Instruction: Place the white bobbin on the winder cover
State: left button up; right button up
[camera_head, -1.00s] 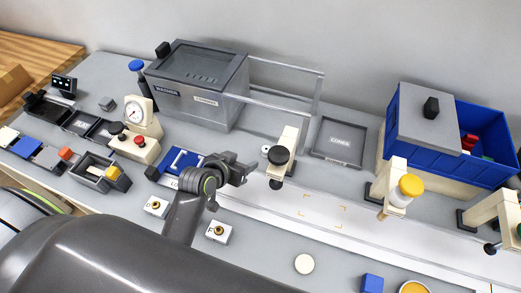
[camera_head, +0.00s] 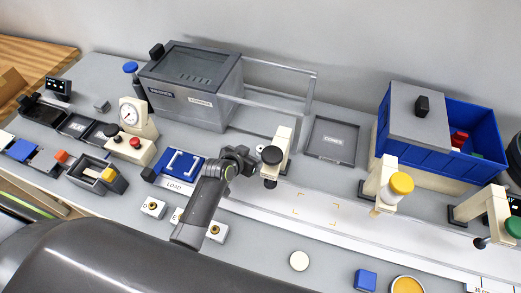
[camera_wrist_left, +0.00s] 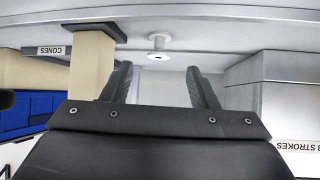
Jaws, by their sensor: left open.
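A small white bobbin (camera_wrist_left: 159,45) with a round flange and a stem shows in the left wrist view, ahead of and centred between my fingers. The bobbin is beyond the fingertips, not gripped.
A clear-sided guard frame (camera_head: 312,95) is behind. A blue LOAD plate (camera_head: 181,166) is left.

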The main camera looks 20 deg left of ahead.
aim_at(261, 148)
pick_arm(q)
jog(key=shift+x, duration=1.15)
jog(key=shift+p+x, duration=0.4)
jog(key=shift+x, duration=2.2)
jog(key=shift+r, duration=0.15)
jog(key=shift+c, duration=0.3)
jog(key=c, duration=1.1)
jog(key=shift+r, duration=0.2)
